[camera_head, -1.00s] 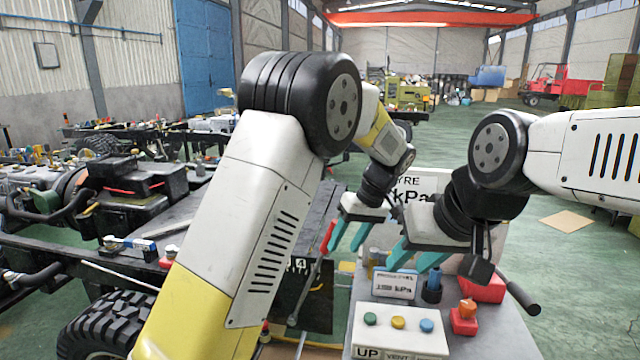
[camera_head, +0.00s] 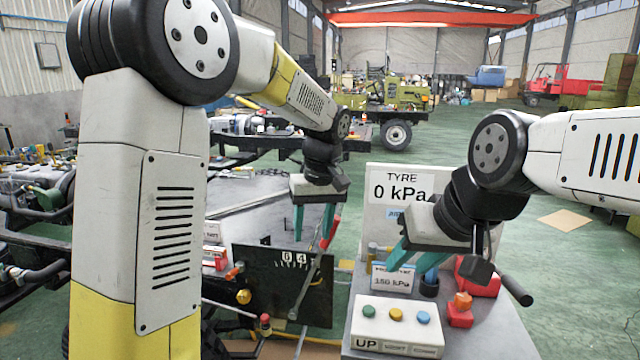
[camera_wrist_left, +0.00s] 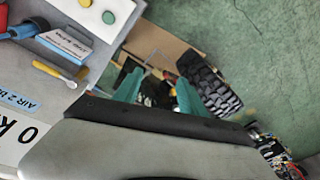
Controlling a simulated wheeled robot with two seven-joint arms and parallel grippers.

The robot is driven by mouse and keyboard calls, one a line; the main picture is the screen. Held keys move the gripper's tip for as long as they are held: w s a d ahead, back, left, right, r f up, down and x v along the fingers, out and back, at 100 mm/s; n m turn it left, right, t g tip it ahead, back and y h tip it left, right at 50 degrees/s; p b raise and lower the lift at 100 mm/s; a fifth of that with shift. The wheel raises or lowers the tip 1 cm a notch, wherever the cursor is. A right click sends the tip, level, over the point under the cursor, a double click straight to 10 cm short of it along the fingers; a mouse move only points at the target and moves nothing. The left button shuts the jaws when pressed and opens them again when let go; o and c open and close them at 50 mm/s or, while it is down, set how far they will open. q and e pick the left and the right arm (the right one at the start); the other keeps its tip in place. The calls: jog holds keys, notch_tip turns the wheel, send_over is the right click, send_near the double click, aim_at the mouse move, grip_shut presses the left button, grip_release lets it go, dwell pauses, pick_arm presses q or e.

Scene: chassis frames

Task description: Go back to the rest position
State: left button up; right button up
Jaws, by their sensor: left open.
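My left gripper (camera_head: 315,222) hangs with its two teal fingers pointing down and apart, left of the cart with the tyre sign. It is open, and its fingers (camera_wrist_left: 160,95) also show spread and empty in the left wrist view. My right gripper (camera_head: 414,262) hangs over the cart beside the small pressure display. Its teal fingers show, but I cannot tell whether they are open or shut or hold anything.
The cart carries a white sign (camera_head: 393,212) reading 0 kPa, a button box (camera_head: 397,327), a small display (camera_head: 393,279) and red blocks. A black panel (camera_head: 285,283) stands left of it. A tyre (camera_wrist_left: 208,82) lies below the left gripper.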

pick_arm(q)
jog(key=s+a+r+m+t+h, duration=0.1)
jog(key=s+a+r+m+t, duration=0.1)
jog(key=s+a, duration=0.4)
jog(key=s+a+r+m+t+h, duration=0.1)
jog(key=s+a, duration=0.5)
jog(key=s, duration=0.8)
notch_tip(320, 180, up, 3)
jog(key=shift+a+f+m+t+h, duration=0.2)
jog(key=shift+a+m+t+h, duration=0.15)
jog(key=shift+t+h, duration=0.55)
jog(key=shift+c, duration=0.2)
